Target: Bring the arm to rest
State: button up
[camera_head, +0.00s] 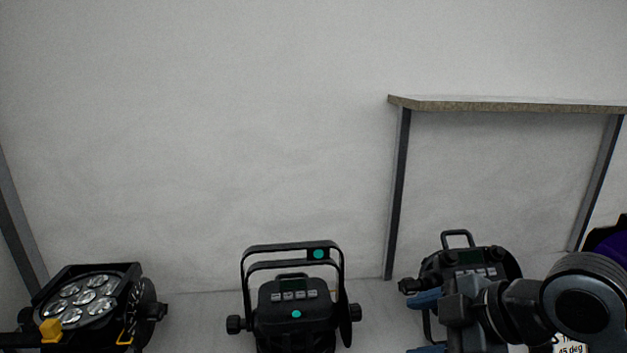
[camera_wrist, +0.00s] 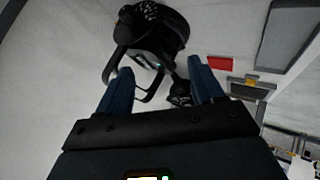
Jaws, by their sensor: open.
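My gripper (camera_head: 428,325) is at the lower right of the head view, its two blue fingers apart and pointing left. In the wrist view my gripper (camera_wrist: 160,72) is open, with nothing clamped between its fingers. A black par can (camera_head: 465,262) stands just behind it, partly hidden by my wrist and arm. In the wrist view a black par can (camera_wrist: 155,28) with its yoke lies beyond the fingertips. The left finger overlaps part of the yoke; I cannot tell whether they touch.
A black par can (camera_head: 295,310) with teal dots stands in the middle. Another par can (camera_head: 90,300), lenses up, is at left. A raised shelf (camera_head: 510,104) on dark posts stands behind my arm. A purple-and-black thing (camera_head: 608,240) is at the right edge. The upper left space is clear.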

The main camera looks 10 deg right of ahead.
jog(key=s+a+r+m+t+y, duration=0.1)
jog(key=a+r+m+t, duration=0.5)
jog(key=a+m+t, duration=0.45)
jog(key=s+d+f+m+g+h, duration=0.1)
jog(key=s+d+f+m+h, duration=0.2)
jog(key=s+f, duration=0.45)
jog(key=s+d+f+m+g+h, duration=0.1)
jog(key=s+f+m+h, duration=0.25)
jog(key=s+m, duration=0.45)
jog(key=s+d+n, duration=0.2)
jog(key=s+d, duration=0.2)
jog(key=s, duration=0.6)
jog(key=s+d+n, duration=0.3)
jog(key=s, duration=0.7)
jog(key=shift+d+g, duration=0.35)
jog(key=shift+f, duration=0.1)
